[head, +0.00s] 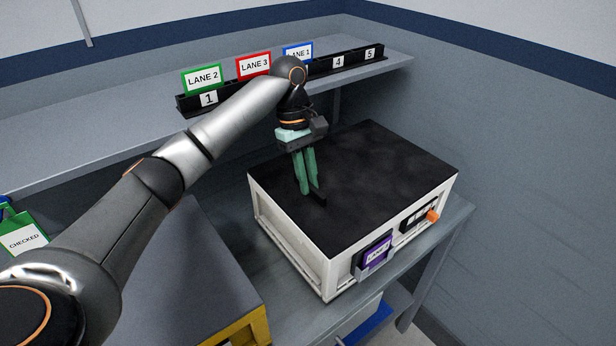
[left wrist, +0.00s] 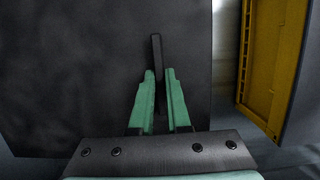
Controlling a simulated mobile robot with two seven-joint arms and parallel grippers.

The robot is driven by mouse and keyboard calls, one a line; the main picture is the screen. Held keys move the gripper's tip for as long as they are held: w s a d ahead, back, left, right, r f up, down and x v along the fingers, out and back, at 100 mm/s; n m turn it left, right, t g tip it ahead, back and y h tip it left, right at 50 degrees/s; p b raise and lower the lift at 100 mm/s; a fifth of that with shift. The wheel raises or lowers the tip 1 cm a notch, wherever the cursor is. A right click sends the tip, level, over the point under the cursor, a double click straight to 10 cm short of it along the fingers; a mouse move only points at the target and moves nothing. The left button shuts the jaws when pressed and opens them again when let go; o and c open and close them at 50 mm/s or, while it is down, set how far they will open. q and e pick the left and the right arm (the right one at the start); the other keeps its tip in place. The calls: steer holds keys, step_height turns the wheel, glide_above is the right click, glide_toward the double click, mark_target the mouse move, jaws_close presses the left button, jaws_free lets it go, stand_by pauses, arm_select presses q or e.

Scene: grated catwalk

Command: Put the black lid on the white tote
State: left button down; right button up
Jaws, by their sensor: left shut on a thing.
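The black lid (head: 385,155) lies over the top of the white tote (head: 322,272) on the grey table, and its edges run roughly along the tote's rim. Whether a small gap is left under the lid, I cannot tell. My left gripper (head: 306,188) points down at the lid with its green fingers shut on the lid's black handle. In the left wrist view, the handle (left wrist: 157,48) stands between the fingers (left wrist: 159,78), and the dark lid (left wrist: 75,80) fills the left and middle. My right gripper is not in view.
A yellow crate with a grey top (head: 190,275) stands left of the tote; its yellow wall (left wrist: 258,70) shows in the left wrist view. A purple card (head: 376,254) and an orange piece (head: 432,215) are on the tote's front. A shelf (head: 110,122) with lane signs runs behind.

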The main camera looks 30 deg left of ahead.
arm_select(q)
steer(key=shift+r, duration=0.1)
steer(key=shift+c, duration=2)
jaws_free()
steer(key=shift+r, duration=3.45)
steer(key=shift+s+f, duration=0.1)
